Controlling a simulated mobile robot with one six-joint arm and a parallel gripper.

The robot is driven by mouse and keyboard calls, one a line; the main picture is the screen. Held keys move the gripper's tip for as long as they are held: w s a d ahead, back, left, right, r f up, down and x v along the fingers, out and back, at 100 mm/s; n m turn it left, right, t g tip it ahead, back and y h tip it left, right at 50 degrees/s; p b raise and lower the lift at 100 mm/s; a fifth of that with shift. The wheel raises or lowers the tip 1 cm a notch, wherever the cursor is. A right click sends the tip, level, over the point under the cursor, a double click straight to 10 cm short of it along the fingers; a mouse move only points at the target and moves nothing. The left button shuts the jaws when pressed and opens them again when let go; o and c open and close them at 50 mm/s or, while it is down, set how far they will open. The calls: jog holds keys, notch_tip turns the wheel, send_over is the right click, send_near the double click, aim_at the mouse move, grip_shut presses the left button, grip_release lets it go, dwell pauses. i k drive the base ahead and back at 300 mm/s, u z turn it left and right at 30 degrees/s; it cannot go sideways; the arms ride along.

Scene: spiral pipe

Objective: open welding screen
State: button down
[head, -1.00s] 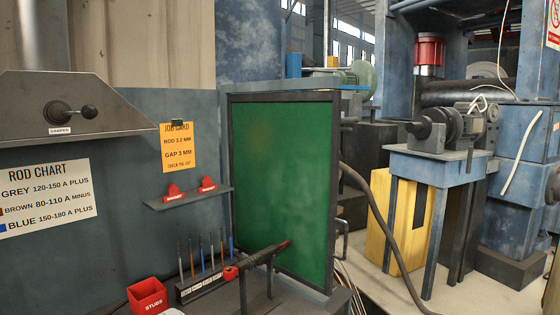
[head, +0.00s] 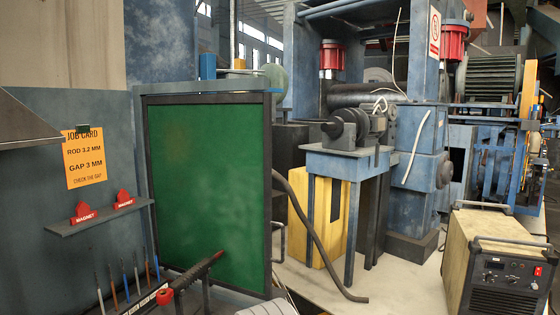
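The welding screen (head: 205,180) is a green panel in a dark frame, upright in the head view left of centre. Its left edge meets the blue-grey booth wall. A grey handle (head: 279,242) shows at its lower right edge. A dark rod-like tool with a red end (head: 190,277) crosses in front of its lower part. My gripper is not in view.
A blue bench (head: 345,163) with a motor, yellow panels (head: 318,215) and a black hose (head: 318,240) are right of the screen. A welding machine (head: 500,262) stands at far right.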

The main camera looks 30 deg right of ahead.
aim_at(209, 156)
jog(key=z, duration=1)
jog(key=k, duration=0.9)
jog(key=u, duration=0.25)
jog(key=i, duration=0.95)
jog(key=u, duration=0.05)
jog(key=k, duration=0.6)
jog(key=z, duration=0.5)
jog(key=i, duration=1.3)
jog(key=u, duration=0.15)
